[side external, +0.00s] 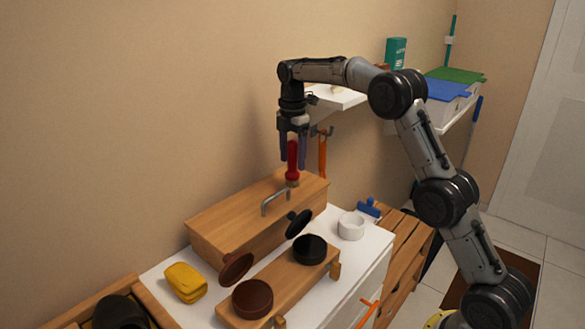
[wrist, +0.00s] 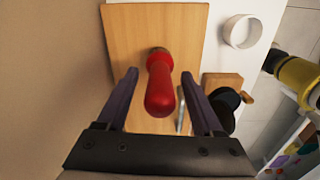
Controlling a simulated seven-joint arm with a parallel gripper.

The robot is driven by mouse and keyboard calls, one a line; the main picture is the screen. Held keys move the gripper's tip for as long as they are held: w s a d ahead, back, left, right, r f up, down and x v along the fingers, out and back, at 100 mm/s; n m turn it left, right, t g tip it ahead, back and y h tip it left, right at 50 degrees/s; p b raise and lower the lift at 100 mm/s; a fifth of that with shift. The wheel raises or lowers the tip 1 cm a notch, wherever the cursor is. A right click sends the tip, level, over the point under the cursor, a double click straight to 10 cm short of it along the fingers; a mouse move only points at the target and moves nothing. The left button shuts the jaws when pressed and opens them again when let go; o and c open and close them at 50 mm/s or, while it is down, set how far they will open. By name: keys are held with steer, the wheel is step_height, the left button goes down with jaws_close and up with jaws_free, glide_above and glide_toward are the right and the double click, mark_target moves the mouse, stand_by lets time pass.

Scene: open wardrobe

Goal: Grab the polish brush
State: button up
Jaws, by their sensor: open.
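A red-handled upright thing (side external: 292,163), which looks like the brush, stands on top of a wooden box (side external: 225,215). Its lower end is narrow and pale in the side view; any bristles are hidden or too small to tell. My gripper (side external: 293,160) points down over it, open. In the wrist view the red handle (wrist: 160,88) lies between the two dark fingers of my gripper (wrist: 160,76), with a gap on each side. The fingers are apart from it and hold nothing.
The box has a metal handle (side external: 275,200). In front, a wooden stand (side external: 282,282) bears a brown tin (side external: 253,298) and a black tin (side external: 310,249). Dark discs lean beside them. A white ring-shaped dish (side external: 351,226) and a yellow cloth (side external: 185,282) sit nearby. An orange item (side external: 322,157) hangs behind.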

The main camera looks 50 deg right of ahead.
steer(key=shift+f, duration=1.1)
jaws_close()
